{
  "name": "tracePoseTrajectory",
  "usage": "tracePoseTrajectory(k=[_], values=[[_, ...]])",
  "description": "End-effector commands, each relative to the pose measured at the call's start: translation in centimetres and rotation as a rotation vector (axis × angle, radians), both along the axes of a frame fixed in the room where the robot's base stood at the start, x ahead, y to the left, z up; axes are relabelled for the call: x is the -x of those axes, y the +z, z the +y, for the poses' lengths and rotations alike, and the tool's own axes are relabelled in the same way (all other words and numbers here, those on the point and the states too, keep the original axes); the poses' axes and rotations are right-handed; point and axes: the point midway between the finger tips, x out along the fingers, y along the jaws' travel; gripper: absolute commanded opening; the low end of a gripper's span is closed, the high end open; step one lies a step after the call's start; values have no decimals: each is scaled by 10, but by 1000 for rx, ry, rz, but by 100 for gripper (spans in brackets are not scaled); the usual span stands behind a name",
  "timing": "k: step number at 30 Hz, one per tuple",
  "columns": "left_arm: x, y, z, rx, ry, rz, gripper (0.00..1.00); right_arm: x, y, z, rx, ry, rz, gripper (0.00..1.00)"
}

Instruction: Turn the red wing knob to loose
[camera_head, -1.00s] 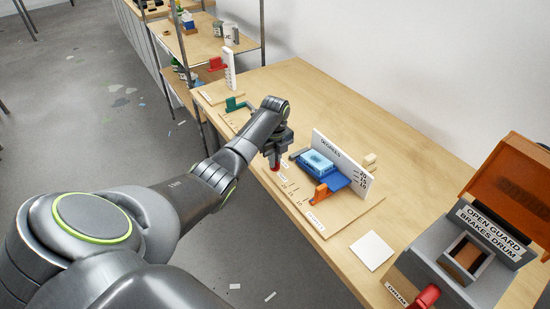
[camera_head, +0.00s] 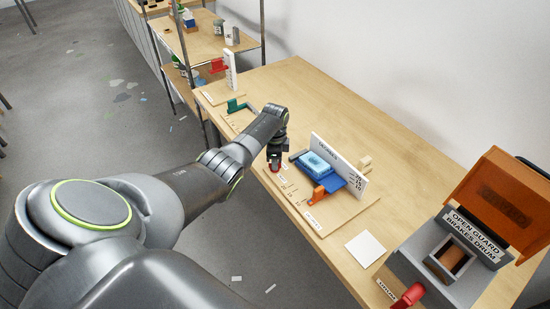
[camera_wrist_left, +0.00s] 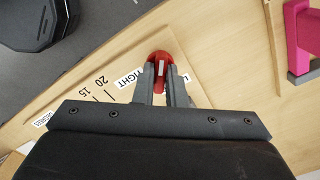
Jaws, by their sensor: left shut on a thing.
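The red wing knob (camera_wrist_left: 159,57) sits on the wooden board between a "TIGHT" label and a partly covered label starting with "L". A pale stripe shows on the knob. My left gripper (camera_wrist_left: 161,75) is shut on the knob, with one finger on each side. In the head view the left gripper (camera_head: 275,163) points down at the front left of the board, and only a little red of the knob (camera_head: 274,171) shows beneath it. My right gripper is in neither view.
The board (camera_head: 325,225) carries a blue block (camera_head: 318,163), an orange lever (camera_head: 326,192) and a "DEGREES" plate (camera_head: 338,158). A green handle (camera_head: 240,105) is behind the gripper. A grey box with an orange lid (camera_head: 505,195) stands right.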

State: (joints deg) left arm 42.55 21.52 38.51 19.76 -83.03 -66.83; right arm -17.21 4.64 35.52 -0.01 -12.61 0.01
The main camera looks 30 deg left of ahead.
Motion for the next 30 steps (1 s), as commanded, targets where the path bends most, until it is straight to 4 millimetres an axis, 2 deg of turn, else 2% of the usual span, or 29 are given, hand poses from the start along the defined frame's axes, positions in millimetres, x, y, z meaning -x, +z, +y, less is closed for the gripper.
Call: tracePoseTrajectory(k=[15,22,30], values=[[-1,2,0,-1,451,-1,0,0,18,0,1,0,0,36],[-1,2,0,-2,577,-2,0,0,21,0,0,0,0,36],[-1,1,1,-2,646,-2,0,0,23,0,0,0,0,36]])
